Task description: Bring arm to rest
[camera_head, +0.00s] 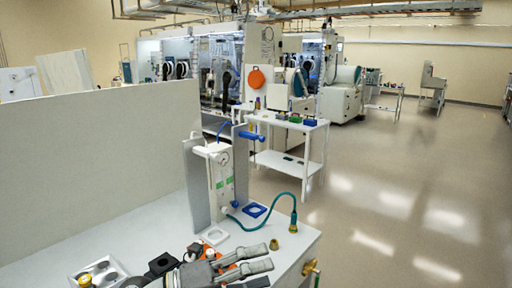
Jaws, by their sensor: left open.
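My left gripper (268,257) reaches in low at the front of the white bench (95,240). Its two grey fingers point right and are apart, with nothing seen between them. An orange part shows by the gripper's base. The gripper is above or near the bench's front right area; its exact height cannot be told. My right gripper is not in view.
An upright white device (220,175) with a blue handle stands behind the gripper. A teal hose (285,195) curves beside a blue square holder (254,210) and a brass fitting (274,244). A tray (98,272) lies front left. A grey panel (95,150) borders the bench. Floor right is clear.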

